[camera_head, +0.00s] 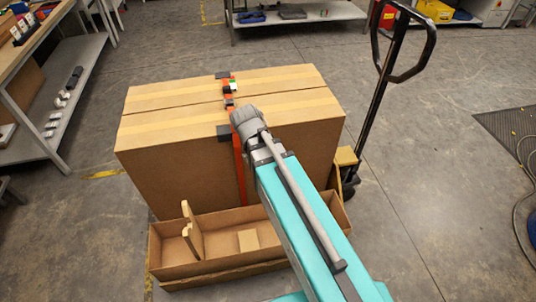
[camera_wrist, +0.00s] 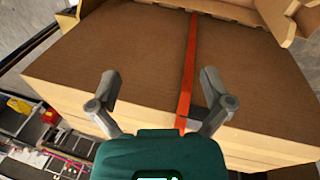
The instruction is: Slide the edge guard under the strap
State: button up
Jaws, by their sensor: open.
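A large cardboard box (camera_head: 175,165) has an orange strap (camera_head: 239,180) running over its top and down its near face. The strap also shows in the wrist view (camera_wrist: 189,65). A dark edge guard (camera_head: 223,132) sits on the near top edge, just left of the strap. In the wrist view the guard (camera_wrist: 203,116) is right of the strap, partly hidden by a finger; I cannot tell whether it reaches under the strap. My gripper (camera_wrist: 160,95) is open and empty over the near face, the strap between its fingers.
Another dark guard (camera_head: 222,75) is on the far top edge by the strap. A small buckle-like part (camera_head: 229,102) sits on the strap. A low cardboard tray (camera_head: 180,262) stands in front, a pallet jack handle (camera_head: 392,75) at right, a workbench (camera_head: 50,110) at left.

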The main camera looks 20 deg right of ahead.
jog(key=shift+m+g+y, duration=0.4)
jog(key=shift+m+y, duration=0.1)
jog(key=shift+y, duration=0.2)
jog(key=shift+s+d+r+p, duration=0.4)
jog(key=shift+s+d, duration=0.2)
jog(key=shift+s, duration=0.15)
jog(key=shift+s+d+r+p, duration=0.35)
jog(key=shift+s+d, duration=0.25)
jog(key=shift+s, duration=0.1)
jog(key=shift+s+d+r+m+y+p, duration=0.15)
jog(key=shift+s+d+r+y+p, duration=0.15)
jog(key=shift+s+r+p, duration=0.25)
jog(key=shift+s+d+r+m+y+p, duration=0.15)
jog(key=shift+s+d+r+y+p, duration=0.1)
jog(key=shift+s+r+p, duration=0.3)
jog(key=shift+w, duration=0.1)
